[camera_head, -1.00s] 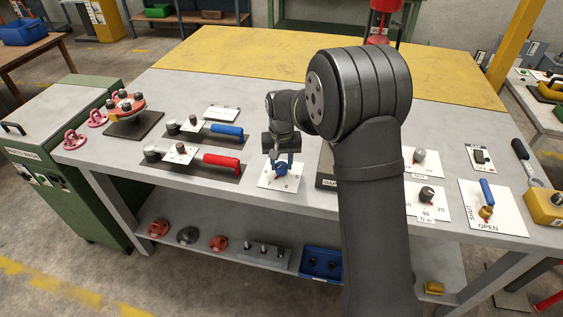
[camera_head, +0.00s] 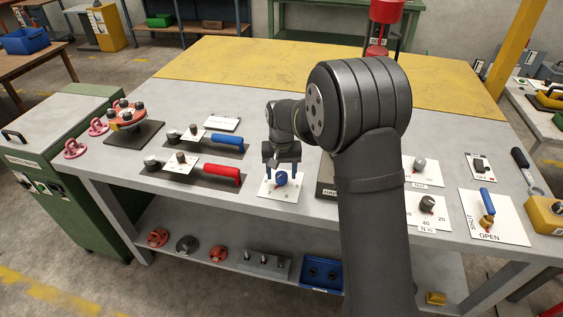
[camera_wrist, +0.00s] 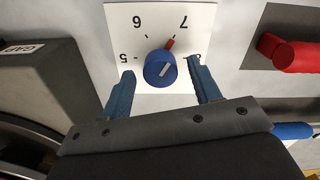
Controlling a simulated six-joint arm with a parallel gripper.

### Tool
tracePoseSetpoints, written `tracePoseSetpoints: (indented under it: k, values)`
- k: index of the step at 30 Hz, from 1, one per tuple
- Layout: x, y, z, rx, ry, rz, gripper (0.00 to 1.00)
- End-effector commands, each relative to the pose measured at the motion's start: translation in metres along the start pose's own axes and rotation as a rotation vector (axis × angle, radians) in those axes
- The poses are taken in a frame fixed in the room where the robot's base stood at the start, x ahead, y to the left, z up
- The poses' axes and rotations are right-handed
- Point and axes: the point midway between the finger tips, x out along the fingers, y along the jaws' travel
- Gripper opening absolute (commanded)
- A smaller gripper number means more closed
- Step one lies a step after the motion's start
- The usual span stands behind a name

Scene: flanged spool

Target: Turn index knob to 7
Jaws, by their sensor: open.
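The index knob (camera_head: 281,179) is a blue round knob on a white numbered plate (camera_head: 266,192) near the table's front edge. The 5, 6, 7 and most of the 8 show upside down on the plate (camera_wrist: 120,35). My gripper (camera_head: 282,170) is open. In the wrist view its blue fingers (camera_wrist: 161,69) stand apart on both sides of the knob, with gaps between.
Plates with a red handle (camera_head: 222,173) and a blue handle (camera_head: 227,141) lie to the left. A dark box (camera_head: 326,178) stands close to the right of the knob plate, partly behind my arm. More control plates, including a blue-levered valve (camera_head: 487,202), are further right.

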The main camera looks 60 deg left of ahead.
Motion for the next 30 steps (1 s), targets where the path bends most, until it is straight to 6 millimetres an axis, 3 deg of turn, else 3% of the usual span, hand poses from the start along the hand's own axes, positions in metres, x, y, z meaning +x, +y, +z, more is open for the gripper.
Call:
tracePoseSetpoints:
  k: [5, 21, 30]
  values:
    - [-0.023, 0.0, -0.001, 0.0, 0.004, -0.001, 0.57]
    - [-0.147, 0.0, -0.001, 0.0, 0.005, -0.001, 0.57]
    - [-0.172, 0.0, 0.0, 0.0, 0.002, 0.0, 0.57]
